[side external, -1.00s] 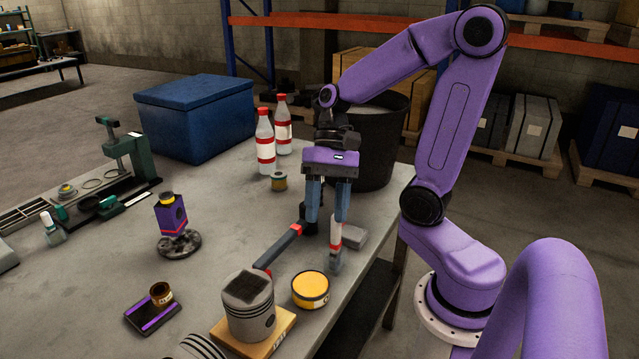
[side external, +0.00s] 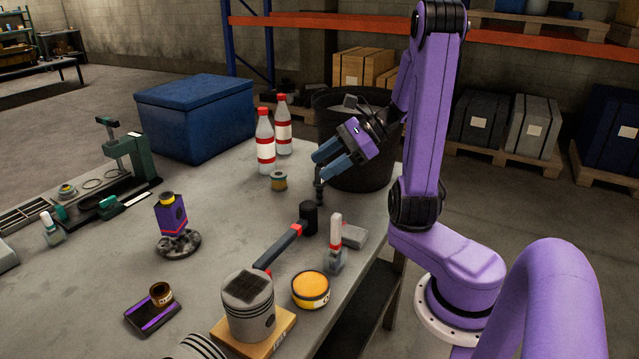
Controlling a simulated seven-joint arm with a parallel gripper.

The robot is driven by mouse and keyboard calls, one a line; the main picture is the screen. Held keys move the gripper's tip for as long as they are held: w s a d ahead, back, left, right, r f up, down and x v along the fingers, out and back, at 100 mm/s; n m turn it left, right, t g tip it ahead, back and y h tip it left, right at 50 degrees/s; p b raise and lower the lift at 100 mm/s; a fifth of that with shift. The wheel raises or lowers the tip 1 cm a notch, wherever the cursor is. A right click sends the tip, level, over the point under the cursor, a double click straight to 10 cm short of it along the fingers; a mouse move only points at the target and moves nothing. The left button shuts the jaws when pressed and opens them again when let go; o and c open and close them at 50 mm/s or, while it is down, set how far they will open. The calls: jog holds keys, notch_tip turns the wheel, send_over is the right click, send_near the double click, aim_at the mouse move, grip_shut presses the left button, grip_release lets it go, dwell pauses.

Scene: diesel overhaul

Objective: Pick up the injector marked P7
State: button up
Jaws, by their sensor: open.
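My gripper (side external: 319,166) is open and tilted, with its blue fingers pointing down and left above the table's right rear part. A slim dark upright piece (side external: 319,192) shows just below the fingertips; I cannot tell whether it touches them or stands on the table. It may be an injector, but no P7 mark is readable in this view. A white-topped piece with a red band and grey base (side external: 336,244) stands near the table's right edge, apart from my gripper.
A hammer (side external: 285,243) and a yellow-lidded tin (side external: 310,290) lie near the right edge. A piston (side external: 248,310) stands on a wooden block. Two red-capped bottles (side external: 265,142) and a black bin (side external: 360,177) stand close to my gripper. The table's middle is fairly clear.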

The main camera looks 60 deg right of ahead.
jog(key=s+d+m+t+h, duration=0.55)
jog(key=d+m+h, duration=0.25)
jog(key=d+m, duration=0.35)
send_near(320, 169)
jog(key=shift+g, duration=0.35)
jog(key=shift+d+x, duration=0.2)
jog(key=shift+x, duration=1.7)
jog(key=shift+d+x, duration=0.15)
jog(key=shift+x, duration=1.7)
jog(key=shift+d+x, duration=0.2)
jog(key=shift+x, duration=1.7)
jog(key=shift+s+r, duration=0.1)
grip_shut()
